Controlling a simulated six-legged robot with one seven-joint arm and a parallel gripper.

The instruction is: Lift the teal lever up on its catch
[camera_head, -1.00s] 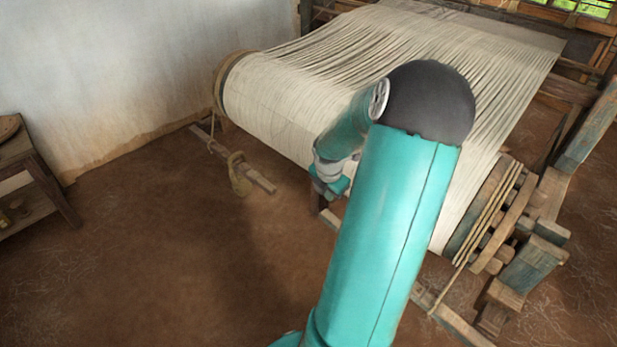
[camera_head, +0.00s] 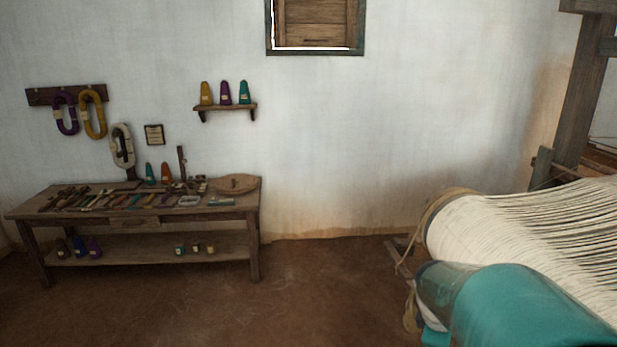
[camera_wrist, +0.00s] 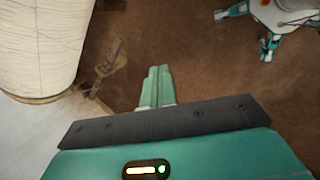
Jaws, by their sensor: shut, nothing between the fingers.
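I cannot make out the teal lever in either current view. In the wrist view my gripper (camera_wrist: 156,86) has its two pale green fingers together, with nothing between them. The fingers point over bare brown floor, apart from the loom. The loom's big roll of cream warp threads (camera_wrist: 38,45) is at the upper left of the wrist view. In the head view the same roll (camera_head: 468,228) is at the right, partly behind my teal arm. The gripper itself does not show in the head view.
A wooden bench (camera_head: 150,216) with small tools stands against the left wall. A small shelf (camera_head: 226,107) hangs above it. A dark loom post (camera_head: 582,95) rises at the right. A hanging wooden piece with cord (camera_wrist: 112,66) is near the fingers. The floor between bench and loom is clear.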

